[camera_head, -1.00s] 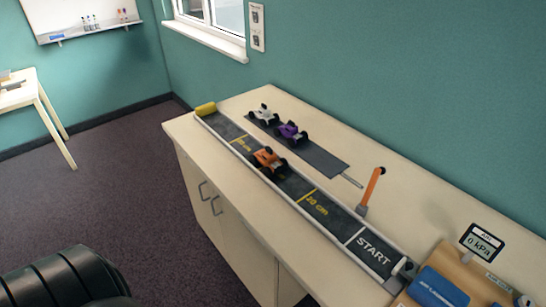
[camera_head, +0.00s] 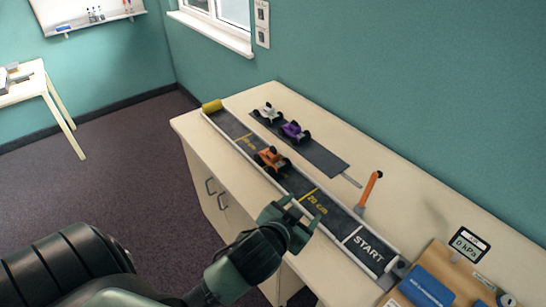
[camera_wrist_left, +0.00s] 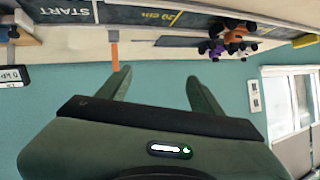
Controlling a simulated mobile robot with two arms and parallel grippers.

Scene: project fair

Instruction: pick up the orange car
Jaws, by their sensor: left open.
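The orange car (camera_head: 271,161) sits on the dark track (camera_head: 292,184) on the counter, between the two yellow distance lines. It also shows in the left wrist view (camera_wrist_left: 235,34), upside down near the top, partly overlapping the purple car. My left gripper (camera_head: 302,212) is open and empty. It is at the track's near edge by the 20 cm mark, to the right of and nearer than the orange car, and apart from it. In the left wrist view its two fingers (camera_wrist_left: 157,82) stand apart with nothing between them. My right gripper is not in view.
A purple car (camera_head: 294,132) and a white car (camera_head: 267,114) stand on a dark mat (camera_head: 320,157) behind the track. An orange post (camera_head: 370,188) stands behind the track's start end. A yellow block (camera_head: 212,106) closes the far end. A blue object (camera_head: 428,287) lies front right.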

